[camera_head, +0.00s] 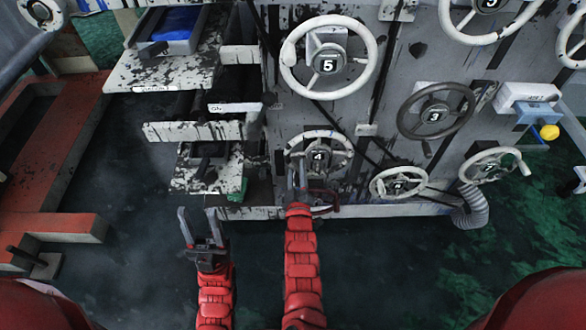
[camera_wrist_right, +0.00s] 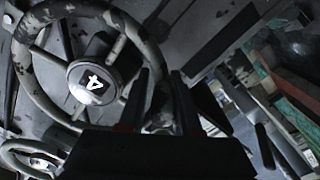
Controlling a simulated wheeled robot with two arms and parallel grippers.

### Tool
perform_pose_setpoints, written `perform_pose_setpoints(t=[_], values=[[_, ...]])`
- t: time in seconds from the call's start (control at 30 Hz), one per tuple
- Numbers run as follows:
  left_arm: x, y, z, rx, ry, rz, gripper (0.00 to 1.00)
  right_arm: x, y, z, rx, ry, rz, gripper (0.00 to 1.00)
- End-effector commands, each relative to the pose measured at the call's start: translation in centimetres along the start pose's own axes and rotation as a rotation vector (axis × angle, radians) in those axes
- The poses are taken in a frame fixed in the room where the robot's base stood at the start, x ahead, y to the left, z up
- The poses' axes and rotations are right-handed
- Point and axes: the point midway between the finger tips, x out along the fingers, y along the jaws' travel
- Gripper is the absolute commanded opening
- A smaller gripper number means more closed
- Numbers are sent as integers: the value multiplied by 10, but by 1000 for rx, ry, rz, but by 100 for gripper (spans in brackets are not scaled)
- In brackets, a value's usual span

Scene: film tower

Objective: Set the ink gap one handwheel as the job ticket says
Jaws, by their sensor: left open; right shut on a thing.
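A pale, worn handwheel marked 4 sits low on the machine front in the head view; its rim (camera_head: 322,133) shows above my right gripper (camera_head: 297,178). The right wrist view shows the same handwheel (camera_wrist_right: 92,80) close up, with the 4 turned sideways. My right gripper's fingers (camera_wrist_right: 158,95) are shut on its rim, one on each side. My left gripper (camera_head: 199,222) is open and empty, below and left of the handwheel. I cannot tell which wheel is ink gap one from a label. No readable job ticket shows.
Handwheel 5 (camera_head: 328,65) is above, and dark handwheel 3 (camera_head: 435,116) is to the right. Smaller wheels (camera_head: 398,183) (camera_head: 490,165) sit low at right. Open drawers (camera_head: 195,131) jut out at left. A red frame (camera_head: 50,227) stands further left. The dark floor in front looks clear.

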Motion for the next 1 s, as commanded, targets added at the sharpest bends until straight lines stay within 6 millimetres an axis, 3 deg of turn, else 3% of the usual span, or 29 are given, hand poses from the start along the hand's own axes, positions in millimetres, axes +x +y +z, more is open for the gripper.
perform_pose_setpoints(t=[0.03, 0.5, 1.0], values=[[-6, 0, 1, 0, 0, 0, 50, -5, -13, 13, -43, -15, -28, 0], [-28, 1, 5, 0, 0, 0, 50, -6, 3, 48, -472, -15, -32, 0], [-39, 2, 7, 0, 0, 0, 50, -5, 20, 64, -717, -19, -33, 0]])
